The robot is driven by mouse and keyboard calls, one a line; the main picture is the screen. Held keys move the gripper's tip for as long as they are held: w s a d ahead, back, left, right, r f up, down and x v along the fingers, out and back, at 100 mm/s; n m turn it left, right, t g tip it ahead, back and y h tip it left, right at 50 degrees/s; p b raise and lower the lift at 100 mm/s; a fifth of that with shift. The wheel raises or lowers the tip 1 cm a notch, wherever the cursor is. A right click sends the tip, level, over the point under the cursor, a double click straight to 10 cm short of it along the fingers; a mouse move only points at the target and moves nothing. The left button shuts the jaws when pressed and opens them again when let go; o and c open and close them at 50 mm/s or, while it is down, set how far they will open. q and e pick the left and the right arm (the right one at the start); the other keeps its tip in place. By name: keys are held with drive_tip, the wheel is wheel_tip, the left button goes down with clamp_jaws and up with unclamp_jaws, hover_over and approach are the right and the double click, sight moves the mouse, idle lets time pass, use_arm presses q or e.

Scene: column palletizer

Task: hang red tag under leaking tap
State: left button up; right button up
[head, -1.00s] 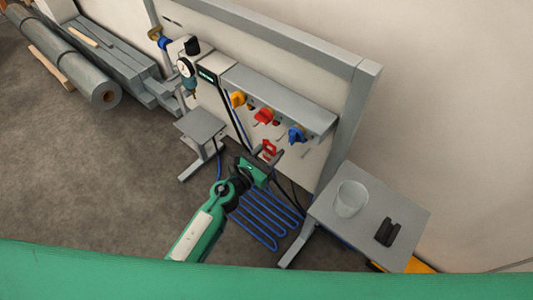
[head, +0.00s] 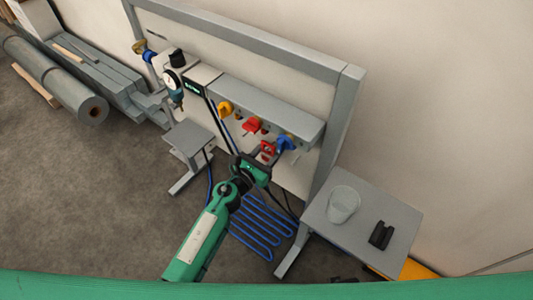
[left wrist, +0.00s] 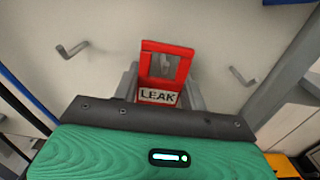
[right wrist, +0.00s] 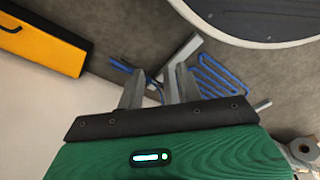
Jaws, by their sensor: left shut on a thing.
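A red tag with a white LEAK label (left wrist: 158,97) is upright in my left gripper (left wrist: 160,90), shut on its lower part. In the head view the tag (head: 267,148) is just below the red tap (head: 251,126) and left of the blue tap (head: 285,143). A yellow tap (head: 225,108) is further left. In the left wrist view one hook (left wrist: 72,49) is left of the tag and another (left wrist: 240,77) right. A grey shape shows through the tag's opening; I cannot tell whether they touch. Which tap leaks is not clear. My right gripper (right wrist: 158,80) is open and empty.
A small grey stand (head: 189,138) is left of the taps. Pipes and beams are at far left.

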use_arm(q)
drive_tip(key=shift+w+d+f, duration=0.1)
drive_tip(key=shift+w+f, duration=0.05)
drive_tip(key=shift+b, duration=0.4)
drive_tip(key=shift+f, duration=0.2)
drive_tip(key=shift+b, duration=0.35)
use_arm(e)
drive_tip(key=r, duration=0.1)
drive_tip(key=w+r, duration=0.1)
drive_tip(key=r, duration=0.1)
drive_tip(key=a+r, duration=0.1)
drive_tip(key=r, duration=0.1)
drive_tip(key=shift+w+r, duration=0.15)
drive_tip(key=shift+w, duration=0.05)
use_arm(q)
drive_tip(key=shift+d, duration=0.1)
use_arm(e)
drive_tip(key=shift+w, duration=0.3)
